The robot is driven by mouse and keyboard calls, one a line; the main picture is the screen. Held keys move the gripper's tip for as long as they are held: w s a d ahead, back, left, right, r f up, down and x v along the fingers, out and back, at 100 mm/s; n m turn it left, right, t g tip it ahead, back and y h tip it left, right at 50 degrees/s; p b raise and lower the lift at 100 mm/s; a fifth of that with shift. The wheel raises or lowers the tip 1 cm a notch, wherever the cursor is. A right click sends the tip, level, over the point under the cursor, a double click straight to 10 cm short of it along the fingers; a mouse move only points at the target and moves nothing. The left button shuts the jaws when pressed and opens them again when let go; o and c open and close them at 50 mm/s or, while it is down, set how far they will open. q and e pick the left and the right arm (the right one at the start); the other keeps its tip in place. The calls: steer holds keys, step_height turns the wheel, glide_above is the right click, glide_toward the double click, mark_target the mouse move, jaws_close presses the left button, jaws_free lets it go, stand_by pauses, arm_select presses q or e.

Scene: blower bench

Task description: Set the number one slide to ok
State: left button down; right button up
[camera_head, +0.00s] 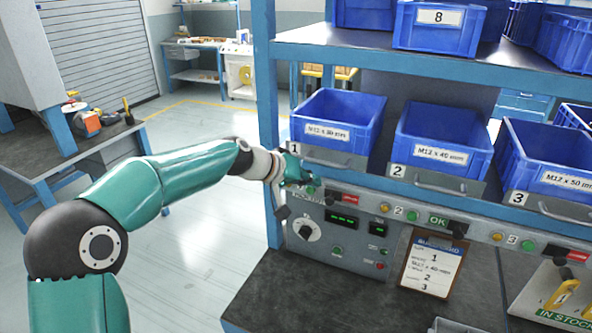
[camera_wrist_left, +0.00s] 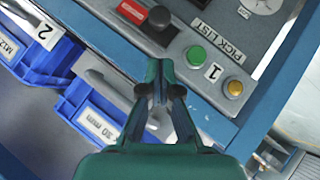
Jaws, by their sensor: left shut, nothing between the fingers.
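The number one slide is a short slot in the sloping panel under the bins. Its dark knob (camera_head: 330,197) sits at the left end and a red label (camera_head: 352,199) shows at the right. In the left wrist view, turned about, the black knob (camera_wrist_left: 160,18) stands beside the red label (camera_wrist_left: 132,10). No green OK shows on this slide. My left gripper (camera_head: 304,181) is at the panel's left end near station 1. In the left wrist view its fingers (camera_wrist_left: 160,82) are shut and empty, apart from the knob in the picture. My right gripper is not in view.
A green button (camera_wrist_left: 197,54) and yellow lamp (camera_wrist_left: 235,88) flank the 1 label. Slide two shows green OK (camera_head: 438,220); slide three shows red (camera_head: 577,256). Blue bins (camera_head: 335,120) overhang the panel. A clipboard (camera_head: 432,262) leans below.

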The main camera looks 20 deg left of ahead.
mark_target(329, 195)
arm_select(q)
steer(key=d+f, duration=0.2)
steer(key=shift+s+f, duration=0.15)
steer(key=shift+f, duration=0.25)
steer(key=d, duration=0.5)
steer(key=shift+s, duration=0.15)
steer(key=w+a+r+v, duration=0.1)
steer(key=w+v, duration=0.1)
steer(key=v, duration=1)
steer(key=shift+s+a+r, duration=0.2)
steer(key=shift+a+r, duration=0.1)
steer(key=shift+r, duration=0.3)
